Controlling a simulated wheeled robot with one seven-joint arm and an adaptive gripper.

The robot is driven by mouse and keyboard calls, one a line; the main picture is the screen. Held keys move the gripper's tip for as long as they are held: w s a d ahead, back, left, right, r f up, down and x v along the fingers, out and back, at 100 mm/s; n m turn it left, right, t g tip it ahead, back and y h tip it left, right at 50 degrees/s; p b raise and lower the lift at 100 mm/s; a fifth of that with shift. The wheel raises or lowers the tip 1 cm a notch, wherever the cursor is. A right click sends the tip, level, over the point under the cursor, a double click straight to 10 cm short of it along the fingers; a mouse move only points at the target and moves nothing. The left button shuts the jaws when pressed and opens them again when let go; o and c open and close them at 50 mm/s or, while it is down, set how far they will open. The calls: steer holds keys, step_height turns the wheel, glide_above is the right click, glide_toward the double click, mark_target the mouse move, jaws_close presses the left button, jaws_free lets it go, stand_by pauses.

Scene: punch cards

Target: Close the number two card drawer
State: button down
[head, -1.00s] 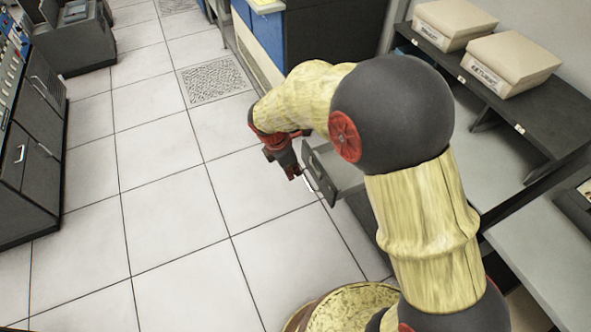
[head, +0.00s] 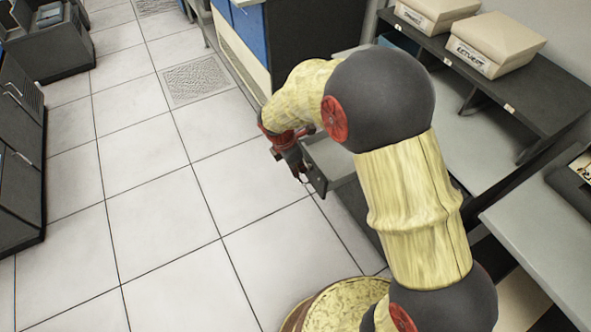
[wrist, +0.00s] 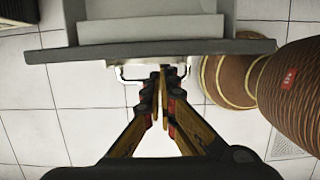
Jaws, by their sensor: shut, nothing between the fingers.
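A grey drawer (head: 318,172) sticks out from under the desk in the head view, just right of my gripper (head: 301,174). In the wrist view the drawer's dark front edge (wrist: 220,47) runs across the top, with its pale inside behind it. A thin metal handle (wrist: 124,74) juts from the front. My gripper (wrist: 163,74) is shut and empty, with its fingertips at the handle's middle, in front of the drawer face. I cannot tell whether they touch it. No number on the drawer is readable, and my arm hides part of its surroundings.
A grey desk (head: 520,235) and a dark shelf (head: 490,92) with pale boxes (head: 497,45) stand on the right. A dark cabinet (head: 20,165) stands at the left. The tiled floor (head: 150,220) between them is clear.

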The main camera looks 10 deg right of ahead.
steer(key=w+d+p, duration=0.3)
steer(key=d+p, duration=0.2)
steer(key=d, duration=0.6)
steer(key=w+d+p, duration=0.4)
steer(key=d+p, duration=0.1)
steer(key=d, duration=0.7)
steer(key=w+d+p, duration=0.4)
steer(key=d+p, duration=0.1)
steer(key=d, duration=0.6)
steer(key=shift+w+d+r, duration=0.1)
steer(key=shift+w+d, duration=0.05)
